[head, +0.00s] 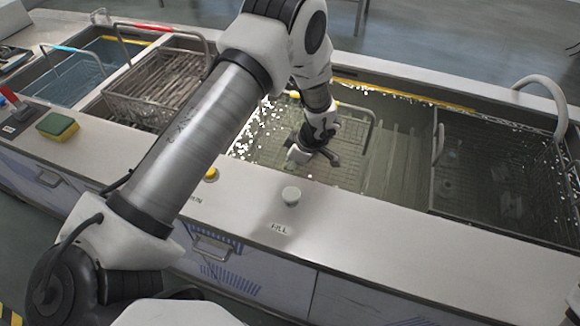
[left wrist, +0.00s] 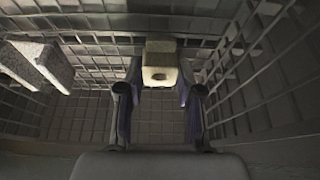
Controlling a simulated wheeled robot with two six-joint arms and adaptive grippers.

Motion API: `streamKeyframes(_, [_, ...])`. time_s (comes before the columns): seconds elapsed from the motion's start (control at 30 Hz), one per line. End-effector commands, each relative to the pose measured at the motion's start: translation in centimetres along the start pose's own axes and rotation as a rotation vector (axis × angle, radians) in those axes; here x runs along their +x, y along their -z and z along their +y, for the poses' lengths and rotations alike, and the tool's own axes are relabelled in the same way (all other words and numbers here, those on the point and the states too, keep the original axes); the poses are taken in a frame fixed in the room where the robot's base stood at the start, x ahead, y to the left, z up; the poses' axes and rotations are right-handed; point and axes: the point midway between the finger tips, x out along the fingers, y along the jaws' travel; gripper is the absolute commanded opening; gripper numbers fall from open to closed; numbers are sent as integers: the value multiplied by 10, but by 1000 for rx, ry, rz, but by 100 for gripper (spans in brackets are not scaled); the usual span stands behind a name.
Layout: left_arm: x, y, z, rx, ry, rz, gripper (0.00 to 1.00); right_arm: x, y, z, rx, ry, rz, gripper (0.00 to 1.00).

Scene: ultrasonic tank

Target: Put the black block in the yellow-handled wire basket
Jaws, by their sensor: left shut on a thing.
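My left gripper (head: 318,148) reaches down into a wire basket (head: 368,135) in the middle tank; a small yellow patch shows near its back left handle. In the left wrist view my left gripper (left wrist: 160,80) is shut on a block (left wrist: 160,62), which looks pale beige with a dark hole, not black. Wire mesh walls (left wrist: 245,75) surround the fingers. Whether the block touches the basket floor I cannot tell. Pale speckled pieces (left wrist: 35,62) show at the left in that view. My right gripper is not in view.
A dark wire basket (head: 490,165) stands at the right end of the tank. A wire basket (head: 160,85) and a blue-handled basket (head: 70,80) are at the left. A sponge (head: 58,126) and a pale knob (head: 291,196) are on the front counter, whose right part is clear.

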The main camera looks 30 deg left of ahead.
Motion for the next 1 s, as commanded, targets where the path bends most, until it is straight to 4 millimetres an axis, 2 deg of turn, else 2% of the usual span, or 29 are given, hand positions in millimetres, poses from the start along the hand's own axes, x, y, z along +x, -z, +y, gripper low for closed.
streamKeyframes(0.33, [6, -3, 0, 1, -2, -1, 0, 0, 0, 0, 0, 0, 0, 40])
streamKeyframes(0.37, [7, -3, 0, 1, -2, -1, 39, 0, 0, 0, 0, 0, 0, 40])
streamKeyframes(0.4, [6, -3, 0, 1, -2, -1, 53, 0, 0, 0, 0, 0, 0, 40])
streamKeyframes(0.43, [6, -3, 0, 1, -2, -1, 60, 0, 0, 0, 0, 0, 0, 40])
streamKeyframes(0.77, [4, -2, 1, 1, -3, -1, 60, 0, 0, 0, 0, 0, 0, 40])
streamKeyframes(0.87, [-8, -2, 1, 1, -4, -1, 60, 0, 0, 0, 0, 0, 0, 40])
streamKeyframes(1.0, [-40, -1, 1, 0, -7, -1, 60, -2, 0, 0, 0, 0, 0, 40])
